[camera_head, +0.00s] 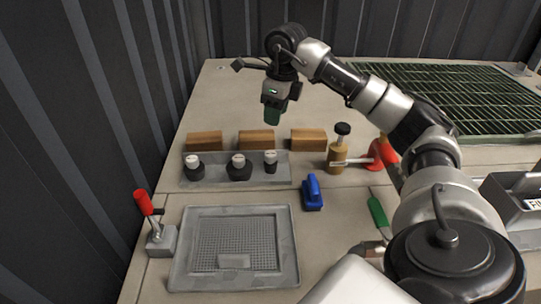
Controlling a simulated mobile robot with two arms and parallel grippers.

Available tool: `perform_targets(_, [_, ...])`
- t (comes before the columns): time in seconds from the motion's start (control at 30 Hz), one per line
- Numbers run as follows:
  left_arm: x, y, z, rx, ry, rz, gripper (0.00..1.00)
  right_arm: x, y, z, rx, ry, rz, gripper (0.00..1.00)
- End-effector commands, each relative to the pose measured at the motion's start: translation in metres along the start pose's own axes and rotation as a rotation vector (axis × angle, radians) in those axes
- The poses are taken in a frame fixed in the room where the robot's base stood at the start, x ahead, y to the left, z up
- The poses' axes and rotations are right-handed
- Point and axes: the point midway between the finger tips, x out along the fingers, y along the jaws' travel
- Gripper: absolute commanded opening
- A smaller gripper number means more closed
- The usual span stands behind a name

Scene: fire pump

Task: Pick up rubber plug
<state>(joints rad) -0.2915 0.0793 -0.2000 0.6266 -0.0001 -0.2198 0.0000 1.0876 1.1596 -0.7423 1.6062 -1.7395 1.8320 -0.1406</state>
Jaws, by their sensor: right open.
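Three black plugs with pale tops stand upright in a row on a grey tray (213,173) at the left middle of the bench. They are the left plug (193,169), the middle plug (239,170) and the smaller right plug (270,163). I take these for the rubber plugs. My right gripper (272,118) points down beyond the tray, apart from the plugs. Its green fingertips show nothing held, and it is open. My left gripper is not in view.
Several wooden blocks (256,141) line the tray's far side. A brass-coloured fitting (338,157), red-handled tool (382,153) and blue-handled brush (313,194) are to the right. A grey mesh tray (284,273) and red-handled lever (144,203) are nearer. Dark corrugated walls close the left and back.

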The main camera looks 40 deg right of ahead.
Motion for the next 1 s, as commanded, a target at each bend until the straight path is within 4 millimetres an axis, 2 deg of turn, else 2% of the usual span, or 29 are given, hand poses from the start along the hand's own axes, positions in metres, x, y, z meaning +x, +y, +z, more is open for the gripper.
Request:
perform_targets(0.03, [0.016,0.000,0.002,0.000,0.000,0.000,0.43,0.016,0.000,-0.002,0.000,-0.001,0.000,0.46])
perform_targets(0.13, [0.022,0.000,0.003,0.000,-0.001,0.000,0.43,0.022,0.000,-0.003,0.000,-0.001,0.000,0.46])
perform_targets(0.27, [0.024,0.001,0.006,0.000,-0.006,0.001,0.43,0.034,0.000,-0.003,0.000,0.001,0.001,0.46])
perform_targets(0.5, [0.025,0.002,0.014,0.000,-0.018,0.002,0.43,0.069,0.000,-0.003,0.001,0.001,0.000,0.46])
perform_targets(0.67, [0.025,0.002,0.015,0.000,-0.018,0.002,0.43,0.080,0.000,-0.003,0.000,0.001,0.001,0.46])
perform_targets(1.0, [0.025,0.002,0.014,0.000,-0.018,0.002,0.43,0.125,0.000,-0.003,0.000,0.000,0.001,0.46])
